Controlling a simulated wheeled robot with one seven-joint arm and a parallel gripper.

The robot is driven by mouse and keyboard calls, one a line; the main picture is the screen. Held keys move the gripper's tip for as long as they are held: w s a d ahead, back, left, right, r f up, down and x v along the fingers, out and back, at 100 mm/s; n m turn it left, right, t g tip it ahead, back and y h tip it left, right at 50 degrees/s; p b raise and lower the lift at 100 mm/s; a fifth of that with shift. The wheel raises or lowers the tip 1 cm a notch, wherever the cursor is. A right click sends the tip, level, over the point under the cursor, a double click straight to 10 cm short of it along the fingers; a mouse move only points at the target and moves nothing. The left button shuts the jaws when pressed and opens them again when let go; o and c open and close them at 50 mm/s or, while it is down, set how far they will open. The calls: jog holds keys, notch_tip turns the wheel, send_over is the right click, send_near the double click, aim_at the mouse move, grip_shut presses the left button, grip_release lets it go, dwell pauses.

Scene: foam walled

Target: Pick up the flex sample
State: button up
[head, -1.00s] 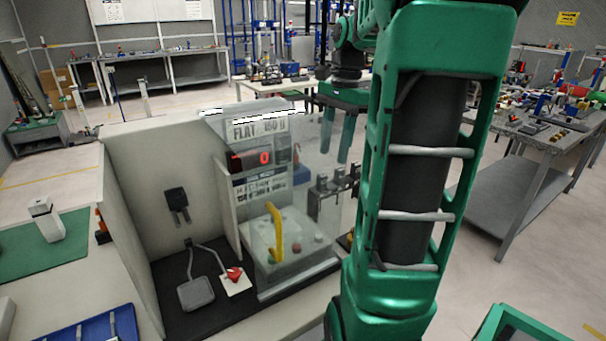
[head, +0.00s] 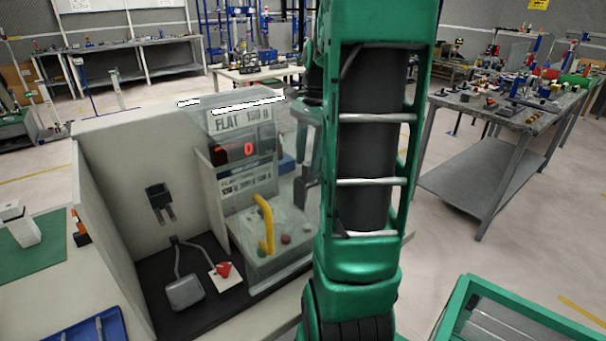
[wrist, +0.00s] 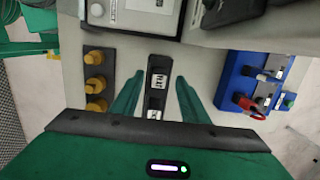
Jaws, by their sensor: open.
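My gripper (wrist: 157,96) is open, its two green fingers pointing away in the wrist view. Between and beyond them is a dark upright strip (wrist: 155,97) with two white labels (wrist: 159,80). The lettering is too small to read surely, so I cannot tell whether this is the flex sample or its holder. The fingers stand apart from each other with the strip in the gap; I see no contact. In the head view my gripper is mostly hidden behind my arm and a clear panel, and no flex sample can be made out there.
A bench machine with a red display (head: 247,149), a yellow handle (head: 265,225) and a clear guard stands left of my arm. In the wrist view, yellow knobs (wrist: 95,85) lie left and a blue block (wrist: 250,82) with a red part lies right. A grey workbench (head: 500,115) stands farther right.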

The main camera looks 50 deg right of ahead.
jog(key=shift+a+f, duration=0.15)
jog(key=shift+f, duration=0.95)
grip_shut()
jog(key=shift+r, duration=0.1)
